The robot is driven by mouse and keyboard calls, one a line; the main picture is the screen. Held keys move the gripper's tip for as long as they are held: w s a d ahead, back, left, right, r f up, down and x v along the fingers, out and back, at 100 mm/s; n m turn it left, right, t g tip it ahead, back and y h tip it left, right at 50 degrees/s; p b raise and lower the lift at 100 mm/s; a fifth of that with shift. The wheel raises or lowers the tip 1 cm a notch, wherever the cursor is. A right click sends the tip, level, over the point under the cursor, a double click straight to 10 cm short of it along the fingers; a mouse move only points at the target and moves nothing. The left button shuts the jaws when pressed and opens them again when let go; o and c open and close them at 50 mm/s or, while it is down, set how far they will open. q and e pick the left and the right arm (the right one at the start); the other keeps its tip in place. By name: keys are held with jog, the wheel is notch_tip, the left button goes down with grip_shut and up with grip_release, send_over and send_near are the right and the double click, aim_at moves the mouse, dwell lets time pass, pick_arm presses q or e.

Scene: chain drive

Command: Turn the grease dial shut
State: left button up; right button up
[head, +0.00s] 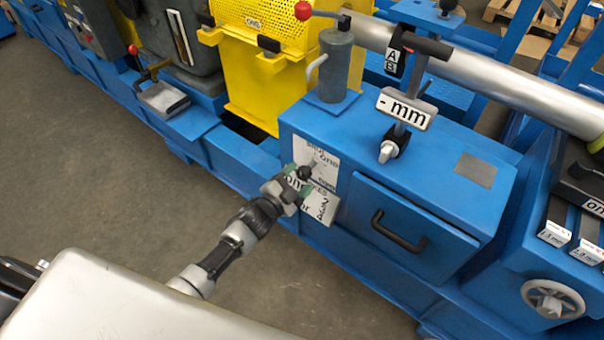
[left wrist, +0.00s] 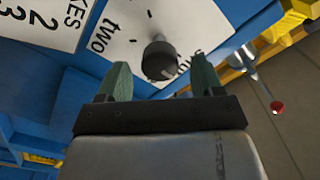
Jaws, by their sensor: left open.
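The grease dial is a small dark round knob on a white plate with words around it. In the left wrist view the knob (left wrist: 160,60) is near the middle, with "two" printed to its left. Other lettering at its right is partly hidden by a finger. In the head view the plate (head: 326,160) is on the front of the blue box, partly covered by my gripper. My left gripper (head: 301,181) is open at the plate, its green fingers (left wrist: 160,72) on either side of the knob, with gaps visible. I cannot tell where the dial points. My right gripper is not in view.
A white card with figures (head: 321,209) sits just below the dial plate. A drawer with a black handle (head: 398,232) is to the right. A grey cylinder (head: 335,68) with a red-tipped lever stands above. The grey floor (head: 90,160) at left is clear.

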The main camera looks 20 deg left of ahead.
pick_arm(q)
jog(key=p+v, duration=0.1)
jog(key=v, duration=0.7)
jog(key=shift+s, duration=0.4)
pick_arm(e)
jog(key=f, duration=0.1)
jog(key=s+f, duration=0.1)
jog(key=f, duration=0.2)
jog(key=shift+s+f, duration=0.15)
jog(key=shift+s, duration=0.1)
pick_arm(q)
jog(key=shift+a, duration=0.15)
